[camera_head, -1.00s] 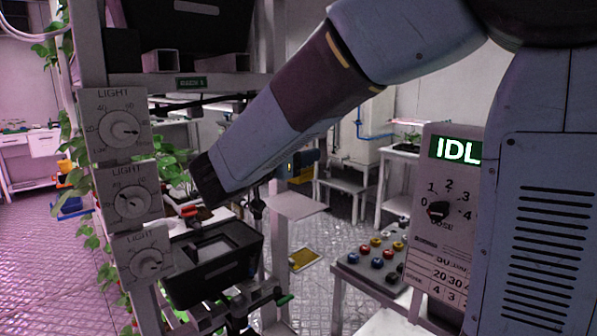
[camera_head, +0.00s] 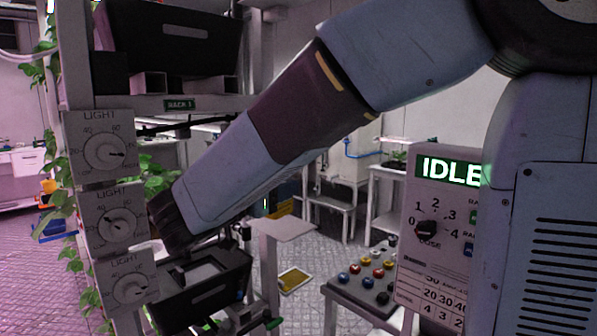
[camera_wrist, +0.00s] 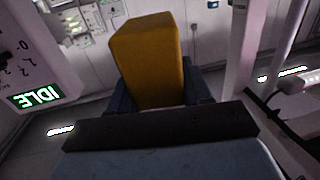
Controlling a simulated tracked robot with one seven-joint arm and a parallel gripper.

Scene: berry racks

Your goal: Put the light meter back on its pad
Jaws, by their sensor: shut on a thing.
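In the wrist view, my gripper (camera_wrist: 160,88) is shut on a yellow upright block, which I take to be the light meter (camera_wrist: 152,55). Its dark blue fingers lie on both sides of the block's lower part. Most of the block sticks out beyond the fingers, and its face markings do not show. In the head view, my arm reaches to the left toward the rack, and its dark wrist end hides the gripper and the block. I cannot make out the meter's pad with certainty in either view.
The rack (camera_head: 215,106) with several light dials (camera_head: 112,215) stands close at left beside my wrist. A black tray (camera_head: 205,295) sits below it. A small plate (camera_head: 285,228), a button console (camera_head: 360,305) and the IDLE panel (camera_head: 440,210) stand to the right. A yellow-edged sheet (camera_head: 293,280) lies beyond.

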